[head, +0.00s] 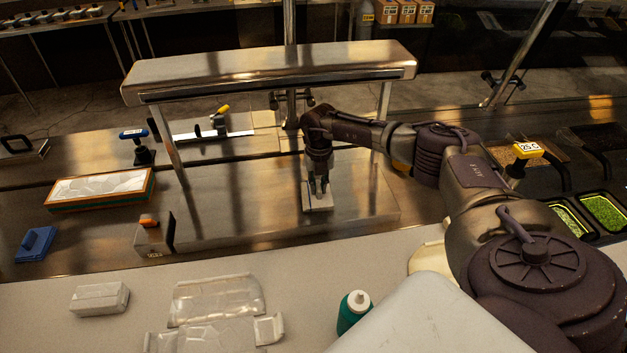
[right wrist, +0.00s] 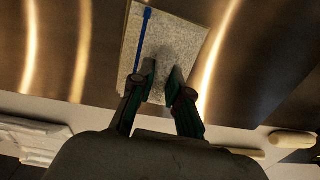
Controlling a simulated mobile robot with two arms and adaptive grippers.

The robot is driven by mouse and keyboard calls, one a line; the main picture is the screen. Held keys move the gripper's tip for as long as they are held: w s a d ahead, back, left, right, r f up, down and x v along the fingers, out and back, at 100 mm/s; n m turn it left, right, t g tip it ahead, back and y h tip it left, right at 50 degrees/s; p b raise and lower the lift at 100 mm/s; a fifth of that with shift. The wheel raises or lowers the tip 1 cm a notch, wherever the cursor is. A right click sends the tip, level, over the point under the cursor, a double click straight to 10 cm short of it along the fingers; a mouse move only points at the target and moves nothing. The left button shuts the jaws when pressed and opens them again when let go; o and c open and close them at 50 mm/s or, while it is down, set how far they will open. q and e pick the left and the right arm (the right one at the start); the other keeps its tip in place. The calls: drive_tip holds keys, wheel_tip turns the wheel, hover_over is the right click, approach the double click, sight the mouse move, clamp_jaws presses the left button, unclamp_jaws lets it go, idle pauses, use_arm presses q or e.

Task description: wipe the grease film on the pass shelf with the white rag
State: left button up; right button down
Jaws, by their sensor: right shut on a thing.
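The white rag (head: 318,204) lies flat on a low steel surface (head: 260,215) beneath a raised steel shelf on legs (head: 270,68). My right gripper (head: 318,187) points straight down and is shut on the rag. In the right wrist view the rag (right wrist: 185,42) is pale grey with a blue stripe along its left side, and the fingers (right wrist: 162,80) press at its near part. I cannot make out a distinct grease film; the steel shows only streaky reflections. My left gripper is not in view.
A small steel box with an orange top (head: 152,236) stands left of the rag. A framed tray (head: 100,188) and a blue block (head: 36,243) are further left.

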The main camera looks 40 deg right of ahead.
sight(331, 191)
drive_tip(key=shift+s+d, duration=0.45)
drive_tip(key=shift+d, duration=0.35)
drive_tip(key=shift+s+d, duration=0.4)
drive_tip(key=shift+d, duration=0.4)
drive_tip(key=shift+r, duration=0.1)
drive_tip(key=shift+s+d, duration=0.2)
drive_tip(key=shift+s, duration=0.05)
drive_tip(key=c, duration=1.4)
unclamp_jaws()
drive_tip(key=shift+f, duration=0.2)
drive_tip(key=shift+f, duration=0.3)
clamp_jaws()
drive_tip(key=shift+r, duration=0.1)
